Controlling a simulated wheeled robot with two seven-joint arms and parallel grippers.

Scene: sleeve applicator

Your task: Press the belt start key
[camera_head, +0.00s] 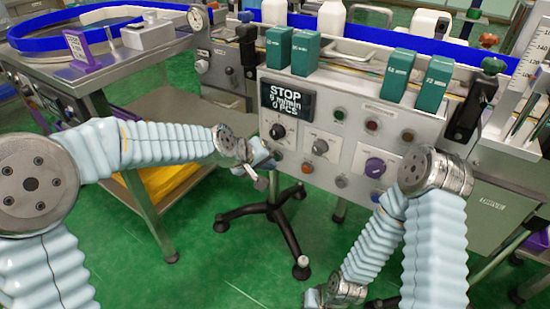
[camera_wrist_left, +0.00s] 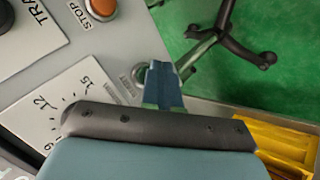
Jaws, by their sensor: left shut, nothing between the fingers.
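The grey control panel (camera_head: 322,148) faces me, with a black display (camera_head: 287,99) reading STOP and 0 m/min. My left gripper (camera_head: 268,163) is shut and empty at the panel's lower left corner, below the black dial (camera_head: 277,131). In the left wrist view its closed fingertips (camera_wrist_left: 162,75) overlap a small ringed button (camera_wrist_left: 138,73), which is mostly hidden. I cannot tell whether they touch it. An orange button (camera_wrist_left: 101,8) sits beside it, also visible in the head view (camera_head: 307,168). The right gripper is barely seen at the bottom edge, below my right wrist.
A metal table (camera_head: 60,68) with a blue-edged ring stands at left. A black stand base (camera_head: 275,212) is on the green floor below.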

